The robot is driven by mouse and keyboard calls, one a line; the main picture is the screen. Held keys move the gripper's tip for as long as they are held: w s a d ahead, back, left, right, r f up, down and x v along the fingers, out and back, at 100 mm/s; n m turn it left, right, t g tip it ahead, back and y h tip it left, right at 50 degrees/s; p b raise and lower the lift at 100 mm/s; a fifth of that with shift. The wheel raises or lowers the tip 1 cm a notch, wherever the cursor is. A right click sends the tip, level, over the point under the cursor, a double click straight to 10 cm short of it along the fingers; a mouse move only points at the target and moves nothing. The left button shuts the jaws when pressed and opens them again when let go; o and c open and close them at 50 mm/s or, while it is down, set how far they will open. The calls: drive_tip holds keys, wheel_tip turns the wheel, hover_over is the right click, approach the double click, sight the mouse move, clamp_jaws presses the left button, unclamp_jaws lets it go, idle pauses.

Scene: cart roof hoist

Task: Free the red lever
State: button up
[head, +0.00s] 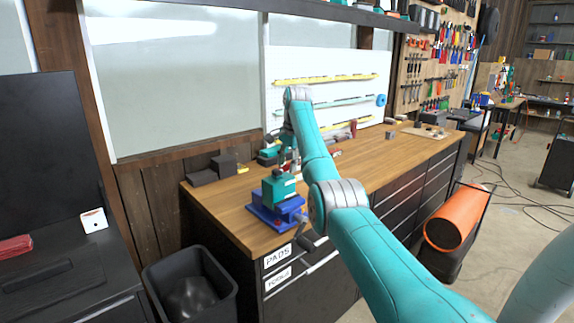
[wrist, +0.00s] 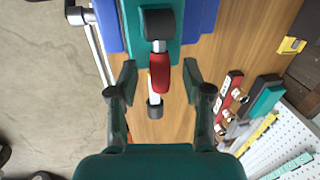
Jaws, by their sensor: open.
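My gripper (wrist: 159,78) is open, one finger on each side of the red lever, with visible gaps. In the head view the teal block (head: 278,187) sits in a blue vise (head: 268,214) at the bench's near left corner. The vise's blue sides also show in the wrist view (wrist: 200,16). The lever is not clearly visible in the head view.
The wooden workbench (head: 358,163) runs back to the right, with dark blocks (head: 214,170) at its left end. A white pegboard (head: 310,66) stands behind. A black bin (head: 190,285) is on the floor. In the wrist view, red and teal items (wrist: 229,95) lie right of my gripper.

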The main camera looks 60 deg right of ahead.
drive_tip(key=shift+f, duration=0.3)
clamp_jaws()
